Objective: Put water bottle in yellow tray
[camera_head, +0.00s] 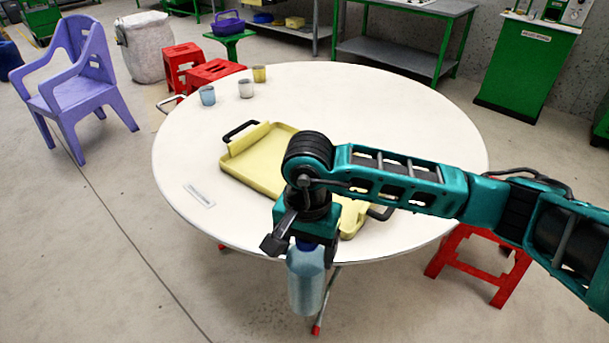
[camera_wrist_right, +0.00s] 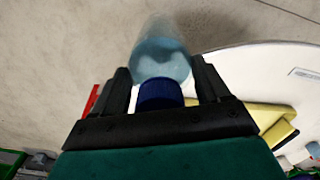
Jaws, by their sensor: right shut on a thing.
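A clear blue water bottle (camera_head: 306,279) with a dark blue cap hangs upright below my right gripper (camera_head: 290,243) in the head view. My right gripper is shut on it near the cap, just off the table's front edge. In the right wrist view the bottle (camera_wrist_right: 162,55) and its cap (camera_wrist_right: 160,94) sit between the two fingers (camera_wrist_right: 160,92). The yellow tray (camera_head: 246,168) with black handles lies on the round white table, behind the gripper. My right arm hides much of the tray's middle and right side. My left gripper is not in view.
The round white table (camera_head: 400,105) holds three cups (camera_head: 246,88) at the back left and a small white strip (camera_head: 199,195) at the front left. Red stools (camera_head: 482,262) stand around it. A purple chair (camera_head: 78,80) stands at the left.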

